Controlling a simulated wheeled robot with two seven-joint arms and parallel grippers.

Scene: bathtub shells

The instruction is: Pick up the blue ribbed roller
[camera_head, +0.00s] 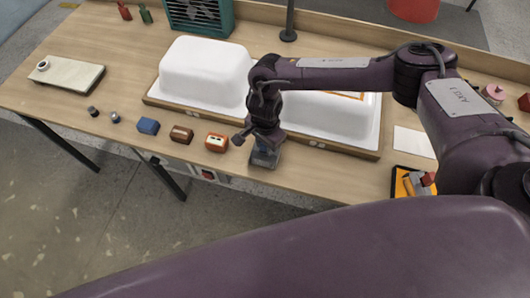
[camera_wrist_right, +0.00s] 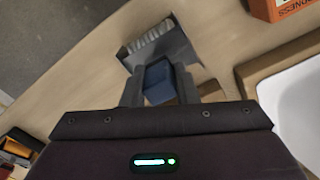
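The blue ribbed roller (camera_head: 264,157) is on the front part of the wooden table, below my right gripper (camera_head: 265,140). In the right wrist view it has a grey bracket, a pale ribbed part (camera_wrist_right: 150,43) and a blue block (camera_wrist_right: 158,82). My right gripper (camera_wrist_right: 160,85) has its two fingers on either side of the blue block. Whether the fingers press on it or only surround it, I cannot tell. The arm and gripper hide part of the roller in the head view. My left gripper is not in view.
A white shell on a wooden base (camera_head: 202,70) stands behind, with a second white shell (camera_head: 330,115) to its right. Left along the front edge are an orange box (camera_head: 217,142), a brown block (camera_head: 181,134) and a blue block (camera_head: 148,126). An orange-and-black tray (camera_head: 400,184) lies right.

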